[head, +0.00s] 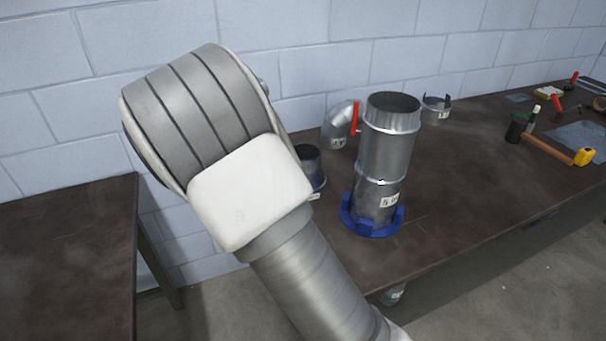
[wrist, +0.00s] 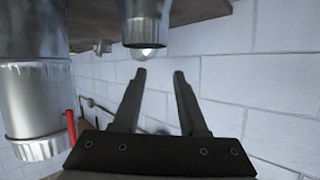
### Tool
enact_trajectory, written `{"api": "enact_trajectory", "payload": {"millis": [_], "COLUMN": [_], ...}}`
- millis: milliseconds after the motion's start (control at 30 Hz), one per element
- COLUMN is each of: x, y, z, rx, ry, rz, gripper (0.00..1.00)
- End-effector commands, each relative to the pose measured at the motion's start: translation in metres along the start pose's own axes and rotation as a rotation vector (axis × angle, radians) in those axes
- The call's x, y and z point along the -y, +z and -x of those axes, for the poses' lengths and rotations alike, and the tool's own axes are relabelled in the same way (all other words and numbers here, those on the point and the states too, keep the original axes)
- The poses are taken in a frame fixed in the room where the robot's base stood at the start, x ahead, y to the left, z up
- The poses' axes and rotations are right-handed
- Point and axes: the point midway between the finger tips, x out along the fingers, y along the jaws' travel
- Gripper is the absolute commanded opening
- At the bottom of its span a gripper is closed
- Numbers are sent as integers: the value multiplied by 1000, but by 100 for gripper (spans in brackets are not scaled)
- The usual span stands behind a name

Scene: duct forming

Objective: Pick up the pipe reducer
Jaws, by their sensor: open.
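In the wrist view, my gripper (wrist: 159,77) is open with nothing between its fingers. A shiny metal piece (wrist: 147,24) that narrows toward one end, apparently the pipe reducer, is just beyond the fingertips, slightly left of their middle. The view looks upside down, with the table (wrist: 200,8) at the top. In the head view, a short dark-mouthed metal piece (head: 311,160), likely the same one, stands on the table, partly hidden by my arm. My gripper is hidden behind my arm there.
A tall metal duct (head: 389,146) stands in a blue holder (head: 371,229); it fills the left of the wrist view (wrist: 35,100). Tools, including a hammer (head: 548,148), lie right. The wall is close behind.

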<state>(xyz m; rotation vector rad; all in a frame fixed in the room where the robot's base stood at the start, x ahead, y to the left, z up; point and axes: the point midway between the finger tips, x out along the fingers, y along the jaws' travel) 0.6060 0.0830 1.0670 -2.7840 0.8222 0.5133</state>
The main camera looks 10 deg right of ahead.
Motion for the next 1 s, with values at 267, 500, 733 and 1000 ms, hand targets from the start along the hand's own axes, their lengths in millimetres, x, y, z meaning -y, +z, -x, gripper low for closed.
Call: {"api": "enact_trajectory", "payload": {"millis": [267, 500, 733, 1000], "x": [-1, 0, 1, 3], "y": [1, 1, 2, 2], "z": [-63, -88, -110, -140], "rx": [0, 1, 0, 2], "ry": [1, -2, 0, -2], "rz": [1, 1, 2, 0], "gripper": [42, 42, 42, 42]}}
